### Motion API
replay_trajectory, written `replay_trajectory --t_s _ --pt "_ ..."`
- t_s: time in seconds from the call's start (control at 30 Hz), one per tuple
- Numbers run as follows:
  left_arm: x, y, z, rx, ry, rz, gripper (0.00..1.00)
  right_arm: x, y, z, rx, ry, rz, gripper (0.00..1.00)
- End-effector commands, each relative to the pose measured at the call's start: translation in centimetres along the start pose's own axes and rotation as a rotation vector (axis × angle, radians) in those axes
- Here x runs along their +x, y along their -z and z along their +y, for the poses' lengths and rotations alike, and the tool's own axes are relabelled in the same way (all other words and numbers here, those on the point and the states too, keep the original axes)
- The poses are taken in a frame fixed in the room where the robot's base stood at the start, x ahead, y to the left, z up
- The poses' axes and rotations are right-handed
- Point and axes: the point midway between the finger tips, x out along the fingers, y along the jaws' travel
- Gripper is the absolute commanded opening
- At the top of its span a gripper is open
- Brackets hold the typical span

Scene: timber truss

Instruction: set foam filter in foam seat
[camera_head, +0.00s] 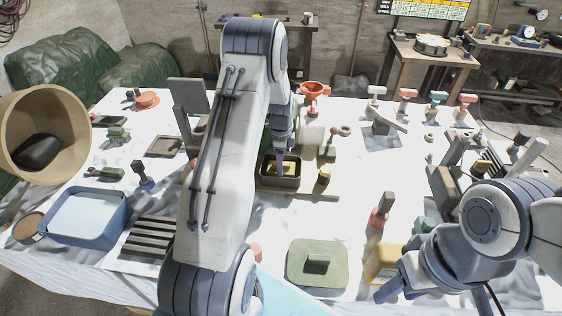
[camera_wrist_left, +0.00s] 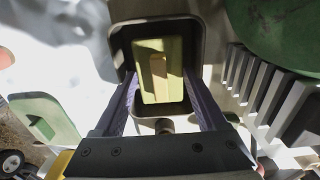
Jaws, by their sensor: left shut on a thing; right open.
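The foam filter (camera_wrist_left: 160,77) is a yellow-green block with a raised tan tab. In the left wrist view it lies between the two fingers of my left gripper (camera_wrist_left: 160,95), which is shut on it. Around it is the dark rectangular foam seat (camera_wrist_left: 190,28); the filter is within its walls, but I cannot tell whether it touches the bottom. In the head view my left gripper (camera_head: 282,170) reaches down into the seat (camera_head: 265,180), and the filter shows only as a yellowish patch. My right gripper (camera_head: 386,294) is open and empty at the lower right.
A green lid-like pad with a block handle (camera_head: 318,278) lies in front of the seat. A yellow box (camera_head: 382,264) is beside my right gripper. A blue tray (camera_head: 88,216) and dark slatted rack (camera_head: 150,238) stand left. An orange funnel (camera_head: 315,90) is behind the seat.

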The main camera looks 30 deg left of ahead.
Motion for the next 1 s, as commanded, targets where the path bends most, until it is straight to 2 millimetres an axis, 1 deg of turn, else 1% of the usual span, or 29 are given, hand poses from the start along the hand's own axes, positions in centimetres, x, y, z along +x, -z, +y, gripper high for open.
replay_trajectory --t_s 0.77,0.8,0.83,0.87,1.0 --pt "2.5 0.0 0.0 0.000 0.000 0.000 0.00 1.7 -0.1 0.1 0.000 0.000 0.000 0.50" --pt "2.4 0.0 0.0 0.000 0.001 0.000 0.81 1.6 -0.1 0.1 0.000 0.000 0.000 0.50" --pt "2.4 0.0 0.0 0.000 0.001 0.000 0.93 1.6 -0.1 0.1 0.000 0.000 0.000 0.50" --pt "2.4 0.0 0.0 0.000 0.001 0.000 1.00 1.6 -0.1 0.1 0.000 0.000 0.000 0.50" --pt "2.4 0.0 0.0 0.000 0.001 0.000 1.00 1.6 -0.1 0.1 0.000 0.000 0.000 0.50"
